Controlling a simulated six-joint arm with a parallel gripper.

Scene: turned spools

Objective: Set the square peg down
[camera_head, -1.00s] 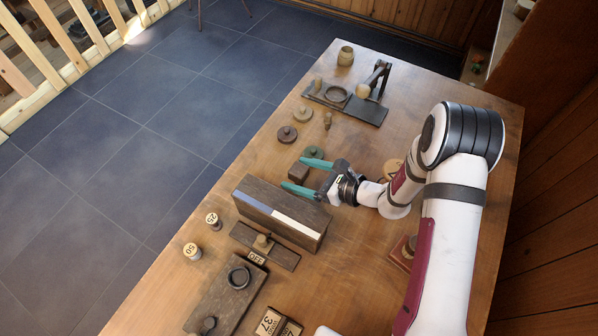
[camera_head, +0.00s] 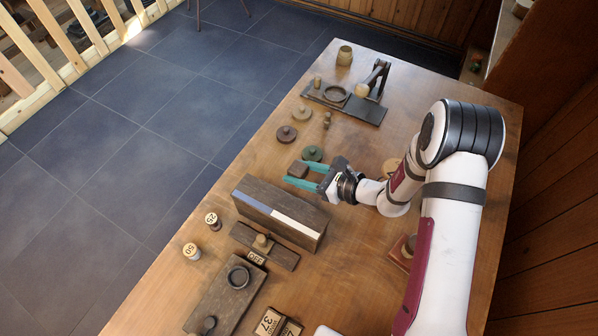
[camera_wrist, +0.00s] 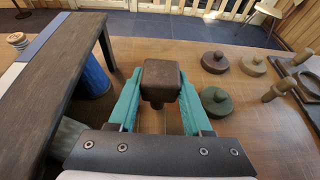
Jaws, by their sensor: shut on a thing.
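The square peg is a dark brown block (camera_wrist: 161,76) with a square top and a narrower stem below. In the head view it (camera_head: 298,170) sits low over the wooden table, beyond the dark box with the blue and white top. My gripper (camera_head: 294,172) has its teal fingers on either side of the peg and is shut on it; the wrist view also shows the gripper (camera_wrist: 161,84) around it. The peg's lower end is mostly hidden, so I cannot tell whether it touches the table.
The long dark box (camera_head: 281,216) stands close beside my gripper. A green knobbed disc (camera_head: 313,153) lies just beyond the fingers, with a brown disc (camera_head: 286,134) and a tan disc (camera_head: 302,113) farther off. A small turned peg (camera_head: 327,120) stands near them.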

